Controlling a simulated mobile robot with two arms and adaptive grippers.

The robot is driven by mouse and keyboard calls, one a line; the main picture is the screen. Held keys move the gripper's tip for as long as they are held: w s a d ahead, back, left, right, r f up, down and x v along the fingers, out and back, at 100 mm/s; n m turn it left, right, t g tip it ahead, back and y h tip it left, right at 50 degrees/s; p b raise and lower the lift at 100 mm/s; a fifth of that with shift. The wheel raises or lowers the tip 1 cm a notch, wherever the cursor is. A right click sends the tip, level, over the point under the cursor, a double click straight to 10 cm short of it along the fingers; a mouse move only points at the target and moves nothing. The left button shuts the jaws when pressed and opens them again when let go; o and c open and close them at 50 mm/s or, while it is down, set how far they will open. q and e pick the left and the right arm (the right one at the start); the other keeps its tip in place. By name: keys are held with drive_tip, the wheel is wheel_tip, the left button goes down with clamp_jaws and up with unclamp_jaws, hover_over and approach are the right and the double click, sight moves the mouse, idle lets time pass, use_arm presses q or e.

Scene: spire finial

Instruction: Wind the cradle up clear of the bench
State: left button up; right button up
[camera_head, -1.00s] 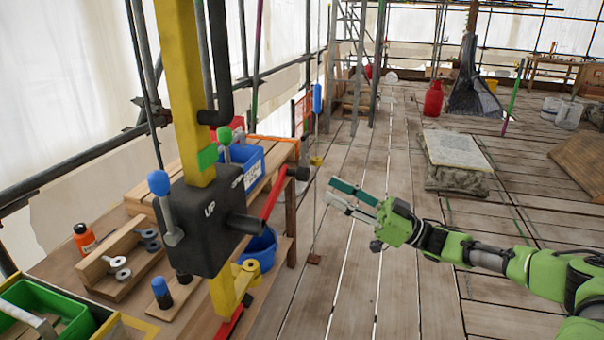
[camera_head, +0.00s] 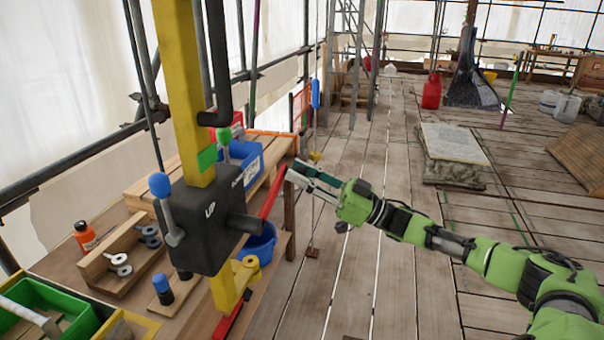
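A black winch box (camera_head: 205,228) marked "UP" is fixed to a yellow post (camera_head: 178,90). It has a blue-knobbed lever (camera_head: 163,200), a green-knobbed lever (camera_head: 224,145) and a dark shaft (camera_head: 246,223) pointing right. A slanting red bar (camera_head: 270,192) shows just right of the box. My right gripper (camera_head: 291,174) has its fingertips at the bar's upper end, where they cover the dark handle. I cannot tell whether they touch or grip it. The wooden bench (camera_head: 75,265) stands at the left. I cannot make out the cradle. My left gripper is not in view.
On the bench are a green bin (camera_head: 45,312), an orange bottle (camera_head: 85,237), a wooden rack with metal eyes (camera_head: 118,262) and a blue bin (camera_head: 243,158). A blue-topped rod (camera_head: 315,95) stands behind my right gripper.

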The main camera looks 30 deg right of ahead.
clamp_jaws()
drive_tip(key=shift+r, duration=0.1)
